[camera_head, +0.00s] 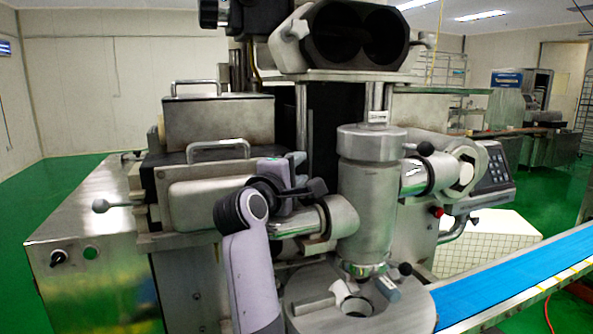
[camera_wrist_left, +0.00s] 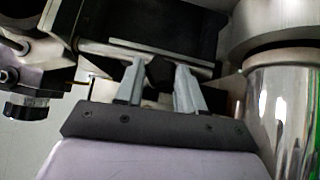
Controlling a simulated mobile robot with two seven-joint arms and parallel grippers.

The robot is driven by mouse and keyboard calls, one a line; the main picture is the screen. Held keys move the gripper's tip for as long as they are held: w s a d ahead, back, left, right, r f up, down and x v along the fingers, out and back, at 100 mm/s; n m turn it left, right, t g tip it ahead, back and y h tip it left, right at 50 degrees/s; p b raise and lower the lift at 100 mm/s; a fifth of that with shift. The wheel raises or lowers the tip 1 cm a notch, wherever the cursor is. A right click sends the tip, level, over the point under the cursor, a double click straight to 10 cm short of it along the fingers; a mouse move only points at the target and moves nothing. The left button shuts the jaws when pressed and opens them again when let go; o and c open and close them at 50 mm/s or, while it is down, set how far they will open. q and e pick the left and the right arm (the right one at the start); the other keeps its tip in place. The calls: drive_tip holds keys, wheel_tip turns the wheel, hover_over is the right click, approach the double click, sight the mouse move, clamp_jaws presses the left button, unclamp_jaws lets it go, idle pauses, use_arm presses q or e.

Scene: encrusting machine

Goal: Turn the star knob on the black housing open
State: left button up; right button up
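A dark, angular knob (camera_wrist_left: 159,72) shows in the left wrist view, below a black housing surface (camera_wrist_left: 150,28). My left gripper (camera_wrist_left: 160,68) has its two grey fingers apart, one on each side of this knob; a small gap seems to show, and contact cannot be told. In the head view my left gripper (camera_head: 288,168) is at the machine's middle, left of the metal cylinder, and hides the knob there. A black housing with two round openings (camera_head: 355,38) sits at the top of the machine, with a grey star-shaped knob (camera_head: 296,31) on its left side.
The upright metal cylinder (camera_head: 365,210) stands close to the right of my left gripper. Metal boxes with handles (camera_head: 218,125) are at its left. A round metal table (camera_head: 405,312) is below, and a blue conveyor (camera_head: 520,275) runs off right.

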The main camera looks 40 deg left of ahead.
use_arm(q)
drive_tip(key=shift+r+m, duration=0.15)
drive_tip(key=shift+m, duration=0.15)
drive_tip(key=shift+r+m+g, duration=0.2)
drive_tip(key=shift+m+g, duration=0.6)
drive_tip(key=shift+g, duration=0.4)
drive_tip(key=shift+w+d+r+m+g, duration=0.1)
drive_tip(key=shift+r+m+g, duration=0.05)
drive_tip(key=shift+m+g, duration=1.2)
drive_tip(key=shift+g, duration=0.25)
drive_tip(key=o, duration=1)
drive_tip(key=shift+o, duration=0.2)
